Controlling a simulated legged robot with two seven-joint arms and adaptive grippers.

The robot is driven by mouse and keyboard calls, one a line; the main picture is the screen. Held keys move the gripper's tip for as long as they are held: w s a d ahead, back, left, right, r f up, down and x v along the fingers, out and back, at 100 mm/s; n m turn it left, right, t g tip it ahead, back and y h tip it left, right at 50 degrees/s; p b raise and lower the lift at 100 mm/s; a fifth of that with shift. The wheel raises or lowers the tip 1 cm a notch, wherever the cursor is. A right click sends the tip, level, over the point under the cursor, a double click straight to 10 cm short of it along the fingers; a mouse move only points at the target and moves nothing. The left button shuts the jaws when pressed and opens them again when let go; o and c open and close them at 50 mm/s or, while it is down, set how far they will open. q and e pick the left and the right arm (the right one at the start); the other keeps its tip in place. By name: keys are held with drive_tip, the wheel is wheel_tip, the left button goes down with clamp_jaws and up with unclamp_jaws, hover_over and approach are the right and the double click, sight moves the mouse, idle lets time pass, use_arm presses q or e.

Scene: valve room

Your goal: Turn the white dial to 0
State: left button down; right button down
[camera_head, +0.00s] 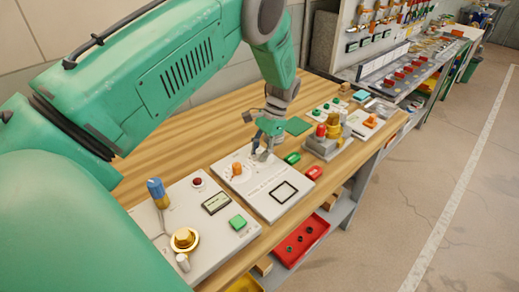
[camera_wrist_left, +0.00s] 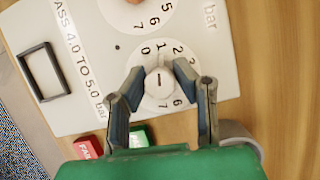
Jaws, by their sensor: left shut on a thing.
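The white dial (camera_wrist_left: 158,83) sits on a white panel (camera_wrist_left: 85,25), inside a printed ring of numbers. The 0, 1, 2 and 3 show on its far side, and 6 and 7 on its near side. A short dark mark runs across the knob; I cannot tell which number it points to. My left gripper (camera_wrist_left: 159,82) is shut on the dial, one finger on each side. In the head view my left gripper (camera_head: 264,151) reaches down onto the panel (camera_head: 262,203) and mostly hides the dial. My right gripper is not in view.
An orange knob (camera_head: 237,169) stands on the same panel, near a black square frame (camera_head: 284,192). A green button (camera_head: 292,158) and a red button (camera_head: 314,172) lie beside it. Other panels stand on both sides along the wooden bench (camera_head: 215,128).

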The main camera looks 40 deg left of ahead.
use_arm(q)
drive_tip(key=n, duration=0.1)
drive_tip(key=n+h, duration=0.1)
drive_tip(key=n, duration=0.1)
drive_tip(key=n+h, duration=0.1)
drive_tip(key=n, duration=0.1)
drive_tip(key=shift+w+r, duration=0.2)
drive_tip(key=shift+w, duration=0.15)
drive_tip(key=shift+n, duration=0.4)
drive_tip(key=c, duration=1.3)
unclamp_jaws()
drive_tip(key=shift+a+f, duration=0.1)
drive_tip(key=shift+f, duration=0.05)
drive_tip(key=shift+s, duration=0.1)
drive_tip(key=v, duration=1.2)
drive_tip(key=shift+a, duration=0.15)
drive_tip(key=shift+f, duration=0.1)
